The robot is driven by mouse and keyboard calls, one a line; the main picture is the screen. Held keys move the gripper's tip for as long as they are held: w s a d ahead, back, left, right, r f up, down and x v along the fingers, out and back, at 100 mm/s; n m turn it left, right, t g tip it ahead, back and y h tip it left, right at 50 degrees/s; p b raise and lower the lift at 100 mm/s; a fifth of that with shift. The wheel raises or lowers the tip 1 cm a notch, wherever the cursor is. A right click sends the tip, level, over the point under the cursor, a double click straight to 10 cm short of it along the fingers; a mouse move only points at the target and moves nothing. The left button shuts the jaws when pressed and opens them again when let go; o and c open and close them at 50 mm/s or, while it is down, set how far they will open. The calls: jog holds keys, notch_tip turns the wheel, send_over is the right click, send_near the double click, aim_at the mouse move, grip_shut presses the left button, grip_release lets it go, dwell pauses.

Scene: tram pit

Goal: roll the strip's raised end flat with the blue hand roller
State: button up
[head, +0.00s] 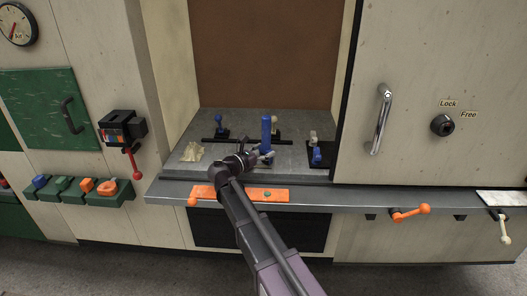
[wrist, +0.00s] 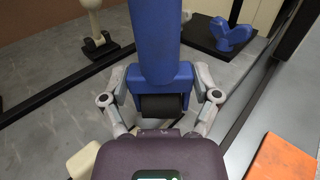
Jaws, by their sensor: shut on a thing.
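The blue hand roller (head: 267,130) stands upright over the grey bench top in the niche. In the wrist view its blue handle (wrist: 153,40) rises between my fingers, with a black roller (wrist: 160,106) below its blue frame. My gripper (wrist: 160,97) is shut on the roller, one finger on each side of the frame. In the head view my gripper (head: 254,158) is at the roller's lower end, partly hiding it. A long dark strip (wrist: 66,86) lies across the bench behind the roller; it also shows in the head view (head: 219,141). I cannot make out a raised end.
A blue-knobbed stand (head: 219,127), a cream-knobbed stand (head: 275,122) and a blue clamp-like part (head: 317,155) stand around the roller. An orange plate (head: 262,195) is on the front ledge. Niche walls close both sides.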

jog(key=shift+d, duration=0.1)
jog(key=shift+d+f, duration=0.15)
jog(key=shift+d, duration=0.55)
jog(key=shift+a, duration=0.15)
jog(key=shift+a, duration=0.7)
jog(key=shift+a, duration=0.1)
jog(key=shift+a, duration=0.7)
jog(key=shift+a, duration=0.15)
